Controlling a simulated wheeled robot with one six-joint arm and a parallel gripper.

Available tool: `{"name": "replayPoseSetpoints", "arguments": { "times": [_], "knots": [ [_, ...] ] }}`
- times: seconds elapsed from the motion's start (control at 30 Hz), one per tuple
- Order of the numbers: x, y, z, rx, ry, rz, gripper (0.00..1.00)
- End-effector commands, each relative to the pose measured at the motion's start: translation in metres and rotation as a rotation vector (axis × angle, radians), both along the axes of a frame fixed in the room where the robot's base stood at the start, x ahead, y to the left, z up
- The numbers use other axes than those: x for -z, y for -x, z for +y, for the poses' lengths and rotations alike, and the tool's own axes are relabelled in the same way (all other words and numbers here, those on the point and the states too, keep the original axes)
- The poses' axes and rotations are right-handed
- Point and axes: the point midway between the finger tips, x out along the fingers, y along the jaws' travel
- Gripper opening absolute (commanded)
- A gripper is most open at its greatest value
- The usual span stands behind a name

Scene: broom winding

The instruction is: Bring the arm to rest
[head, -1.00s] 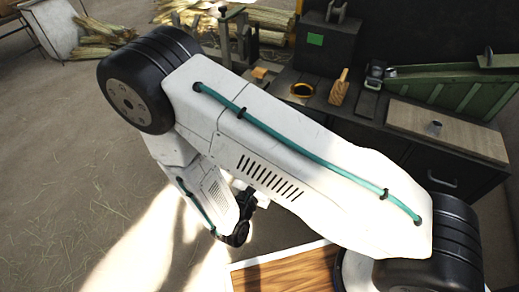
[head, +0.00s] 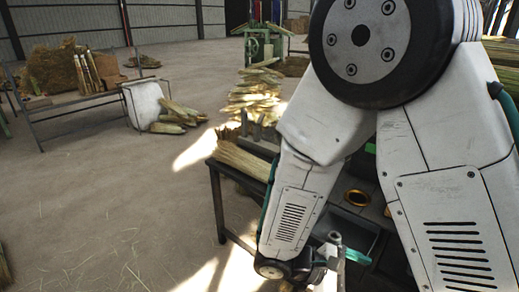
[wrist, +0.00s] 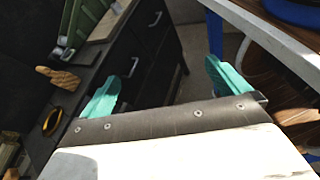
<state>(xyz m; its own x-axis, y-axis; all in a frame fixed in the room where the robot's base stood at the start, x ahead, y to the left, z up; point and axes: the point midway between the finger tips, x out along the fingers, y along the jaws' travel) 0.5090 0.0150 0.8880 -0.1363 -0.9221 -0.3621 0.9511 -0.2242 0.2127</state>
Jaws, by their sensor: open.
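My arm fills the right of the head view, bent sharply at a large black joint, with its white forearm hanging down. My gripper (head: 345,258) shows at the forearm's lower end, in front of the workbench (head: 215,190). In the wrist view my gripper (wrist: 165,86) has its two teal fingers spread wide apart, with nothing between them. Dark cabinet drawers and a strip of floor show beyond the fingers. Part of the bench is hidden behind my arm.
A pale table edge (wrist: 265,35) runs close to the right finger. Straw bundles (head: 240,160) lie on the bench. Open floor (head: 110,200) lies to the left.

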Motion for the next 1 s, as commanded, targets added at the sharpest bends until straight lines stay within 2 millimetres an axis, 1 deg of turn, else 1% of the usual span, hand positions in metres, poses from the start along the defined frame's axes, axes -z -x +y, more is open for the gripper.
{"name": "replayPoseSetpoints", "arguments": {
  "times": [0.03, 0.1, 0.3, 0.5, 0.77, 0.9, 1.0],
  "knots": [
    [-0.014, 0.005, -0.003, 0.077, -0.059, -0.038, 1.00],
    [-0.028, 0.013, -0.005, 0.177, -0.134, -0.081, 1.00],
    [-0.068, 0.034, -0.009, 0.437, -0.353, -0.216, 1.00],
    [-0.106, 0.051, -0.010, 0.656, -0.571, -0.374, 1.00],
    [-0.156, 0.068, -0.014, 0.877, -0.835, -0.619, 1.00],
    [-0.182, 0.078, -0.022, 0.949, -0.939, -0.761, 1.00],
    [-0.196, 0.084, -0.031, 0.969, -0.976, -0.849, 1.00]
  ]
}}
